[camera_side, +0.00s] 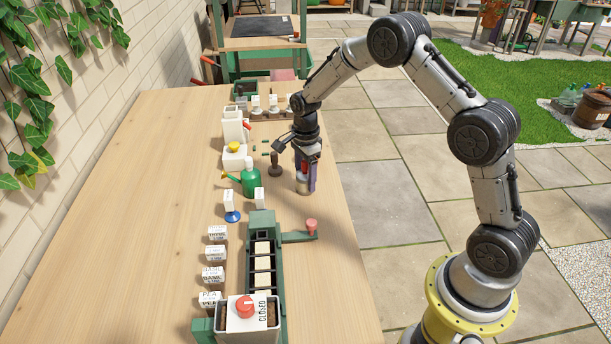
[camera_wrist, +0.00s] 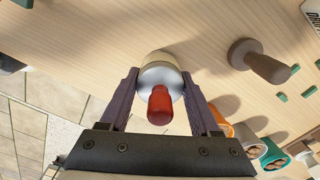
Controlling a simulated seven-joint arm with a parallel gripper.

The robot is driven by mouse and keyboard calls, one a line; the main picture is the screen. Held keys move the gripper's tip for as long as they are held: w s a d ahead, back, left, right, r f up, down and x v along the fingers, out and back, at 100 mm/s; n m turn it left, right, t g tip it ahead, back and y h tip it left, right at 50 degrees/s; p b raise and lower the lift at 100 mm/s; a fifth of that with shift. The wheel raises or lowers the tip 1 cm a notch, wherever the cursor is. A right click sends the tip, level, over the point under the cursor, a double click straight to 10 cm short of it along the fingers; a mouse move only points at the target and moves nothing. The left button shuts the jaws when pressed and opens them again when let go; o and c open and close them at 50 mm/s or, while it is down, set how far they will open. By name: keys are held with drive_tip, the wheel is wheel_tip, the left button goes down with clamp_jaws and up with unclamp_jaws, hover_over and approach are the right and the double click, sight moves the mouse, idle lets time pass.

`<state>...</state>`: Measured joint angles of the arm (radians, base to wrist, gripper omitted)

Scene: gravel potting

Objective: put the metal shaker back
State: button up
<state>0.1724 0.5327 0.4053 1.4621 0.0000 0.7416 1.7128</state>
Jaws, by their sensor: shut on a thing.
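The metal shaker (camera_wrist: 157,78) is a silvery cylinder with a red knob on top. In the wrist view it sits between the two fingers of my gripper (camera_wrist: 160,95), which is shut on it. In the side view the shaker (camera_side: 303,187) is upright at the right part of the wooden table, below my gripper (camera_side: 306,170). Its base is at or very near the tabletop; I cannot tell if it touches.
A brown wooden tamper (camera_side: 275,168) stands just left of the shaker. A green watering can (camera_side: 247,179) is further left. A green rack (camera_side: 263,250) with a red-knobbed lever (camera_side: 311,226) lies toward the front. The table's right edge is close by.

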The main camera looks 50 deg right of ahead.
drive_tip(key=o, duration=1.1)
drive_tip(key=shift+r, duration=0.1)
wheel_tip(320, 180, up, 11)
drive_tip(key=shift+f, duration=0.1)
drive_tip(key=shift+s+r, duration=0.1)
drive_tip(key=shift+r, duration=0.8)
drive_tip(key=s+a+r+n+t, duration=0.2)
drive_tip(key=s+a+r+n, duration=0.1)
drive_tip(key=s+r+n, duration=0.4)
drive_tip(key=s+a+r+n+t, duration=0.1)
drive_tip(key=s+a+r+n, duration=0.25)
drive_tip(key=s+r, duration=0.35)
drive_tip(key=s+f+n+t, duration=0.1)
drive_tip(key=s+n, duration=0.2)
drive_tip(key=s, duration=0.2)
drive_tip(key=s+a+n, duration=0.1)
drive_tip(key=s+n, duration=0.3)
drive_tip(key=s, duration=0.2)
drive_tip(key=s+f+n+t, duration=0.1)
drive_tip(key=s+n, duration=0.3)
drive_tip(key=s, duration=0.1)
drive_tip(key=shift+s+a+f+t, duration=0.2)
drive_tip(key=shift+a+f+t, duration=0.1)
drive_tip(key=shift+a+f, duration=0.05)
